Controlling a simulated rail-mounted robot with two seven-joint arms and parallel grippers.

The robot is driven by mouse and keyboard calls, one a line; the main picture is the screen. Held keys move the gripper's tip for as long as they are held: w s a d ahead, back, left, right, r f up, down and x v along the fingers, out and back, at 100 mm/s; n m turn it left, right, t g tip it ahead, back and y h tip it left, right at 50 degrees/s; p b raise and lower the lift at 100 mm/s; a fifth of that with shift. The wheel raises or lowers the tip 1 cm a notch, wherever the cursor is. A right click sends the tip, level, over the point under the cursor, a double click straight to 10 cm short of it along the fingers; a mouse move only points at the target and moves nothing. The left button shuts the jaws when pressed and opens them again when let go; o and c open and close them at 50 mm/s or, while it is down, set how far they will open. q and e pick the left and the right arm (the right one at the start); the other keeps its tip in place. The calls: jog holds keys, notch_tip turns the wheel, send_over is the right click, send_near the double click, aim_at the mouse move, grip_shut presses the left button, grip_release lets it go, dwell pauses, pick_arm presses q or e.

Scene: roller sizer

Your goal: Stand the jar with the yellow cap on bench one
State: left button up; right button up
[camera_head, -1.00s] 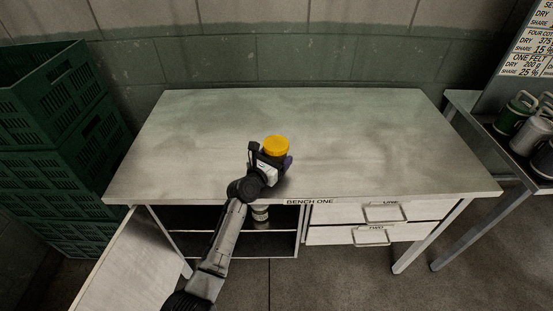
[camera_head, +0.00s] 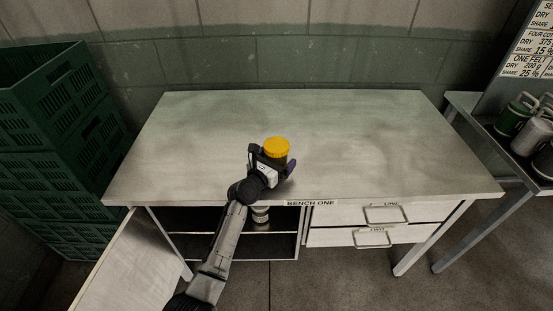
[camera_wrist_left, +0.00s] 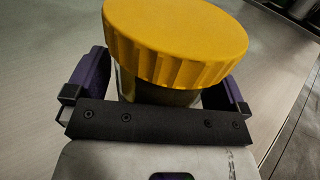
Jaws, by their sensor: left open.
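The jar with the yellow cap (camera_head: 276,147) is at the front middle of bench one (camera_head: 340,125), upright as far as I can see. My left gripper (camera_head: 275,165) is at the jar, with its fingers on either side of the body below the cap. In the left wrist view the yellow cap (camera_wrist_left: 176,40) fills the upper middle, and the purple fingers of my left gripper (camera_wrist_left: 160,85) stand apart around the jar. The jar's base is hidden, so I cannot tell for certain that it touches the bench top. My right gripper is out of view.
The rest of the bench top is clear. Drawers (camera_head: 380,224) and an open shelf holding a small container (camera_head: 260,214) are below. Green crates (camera_head: 60,130) stand at left. A side table with several canisters (camera_head: 528,135) and a sign (camera_head: 528,55) are at right.

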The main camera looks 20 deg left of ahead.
pick_arm(q)
jog(key=shift+a+f+p, duration=0.1)
jog(key=shift+f+p, duration=0.25)
jog(key=shift+f, duration=0.05)
jog(key=shift+s+r+p, duration=0.15)
jog(key=shift+s+p, duration=0.1)
jog(key=shift+p, duration=0.05)
jog(key=p+v, duration=0.1)
jog(key=v, duration=0.2)
jog(key=p+v, duration=0.1)
jog(key=v, duration=0.2)
jog(key=p+v, duration=0.1)
jog(key=v, duration=0.3)
jog(key=shift+r, duration=0.4)
jog(key=shift+s+a+p, duration=0.1)
jog(key=shift+s+p, duration=0.25)
jog(key=shift+s, duration=0.4)
